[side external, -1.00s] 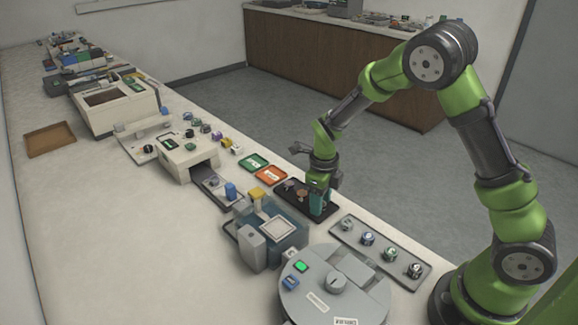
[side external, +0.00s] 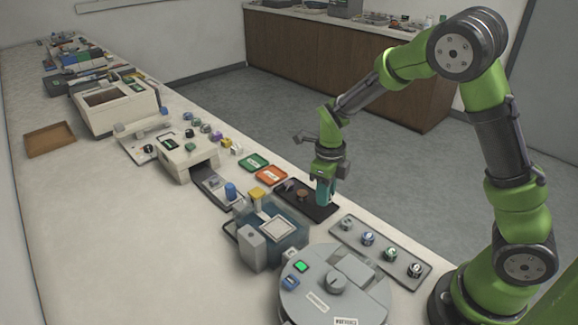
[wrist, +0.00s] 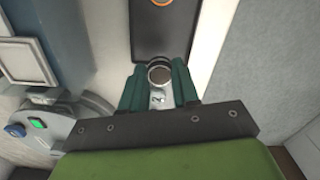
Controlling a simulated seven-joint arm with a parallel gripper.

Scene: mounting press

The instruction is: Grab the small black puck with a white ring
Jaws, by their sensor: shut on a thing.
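My gripper (side external: 324,197) is raised just above the near end of a black tray (side external: 318,212). In the wrist view its two teal fingers (wrist: 158,80) are shut on a small dark round puck (wrist: 159,73). The puck has a grey-brown face with a thin pale edge, and a light patch with a dark mark on its near side. In the side view the fingers hide it. A copper-topped puck (side external: 302,195) stands on the tray, and another small piece (side external: 290,184) lies farther along it.
A grey tray (side external: 384,250) with several small pucks lies to the right. A blue-grey machine (side external: 270,240) stands left of the black tray, and a round grey machine (side external: 335,290) stands in front. Green (side external: 253,162) and orange (side external: 271,176) trays lie behind.

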